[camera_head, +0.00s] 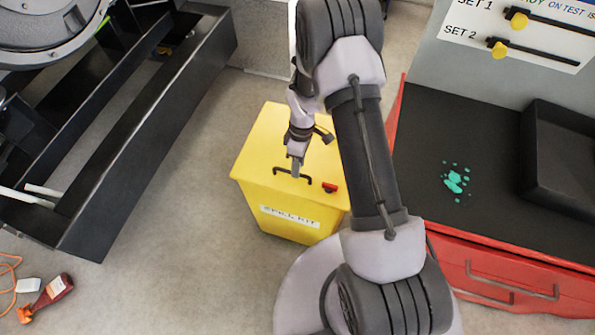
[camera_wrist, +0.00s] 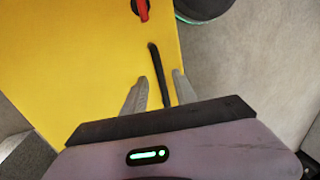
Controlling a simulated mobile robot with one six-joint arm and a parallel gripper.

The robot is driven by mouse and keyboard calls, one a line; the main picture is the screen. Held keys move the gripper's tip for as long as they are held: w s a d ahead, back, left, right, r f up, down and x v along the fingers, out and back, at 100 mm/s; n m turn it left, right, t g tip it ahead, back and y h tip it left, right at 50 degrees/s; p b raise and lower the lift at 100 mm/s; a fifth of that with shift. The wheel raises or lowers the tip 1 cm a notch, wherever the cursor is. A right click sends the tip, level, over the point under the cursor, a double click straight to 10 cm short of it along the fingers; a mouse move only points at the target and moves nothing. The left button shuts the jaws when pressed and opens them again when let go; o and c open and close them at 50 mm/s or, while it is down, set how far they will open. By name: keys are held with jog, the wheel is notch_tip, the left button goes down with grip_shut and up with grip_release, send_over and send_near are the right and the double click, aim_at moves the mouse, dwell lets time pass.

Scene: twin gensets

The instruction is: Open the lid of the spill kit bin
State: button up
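The yellow spill kit bin (camera_head: 262,148) stands on the floor, its lid lying flat and closed, with a "SPILL KIT" label on its front. A black bar handle (camera_head: 281,171) sits on the lid near the front edge. A small red latch (camera_head: 330,187) is beside it on the right. My gripper (camera_head: 296,172) is down at the handle. In the wrist view, my gripper (camera_wrist: 160,81) is open, with one finger on each side of the black handle (camera_wrist: 157,68) and gaps visible between. The red latch (camera_wrist: 142,8) shows at the top, over the yellow lid (camera_wrist: 80,70).
A black steel frame (camera_head: 150,110) lies left of the bin. A red cabinet (camera_head: 510,275) with a black top and green splotches (camera_head: 454,181) stands to the right. A red bottle (camera_head: 50,292) and orange cord lie at lower left. Grey floor is clear left of the bin.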

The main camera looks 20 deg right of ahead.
jog(key=shift+s+a+f, duration=0.1)
jog(key=shift+s+f, duration=0.05)
jog(key=shift+f, duration=0.75)
grip_shut()
dwell(0.8)
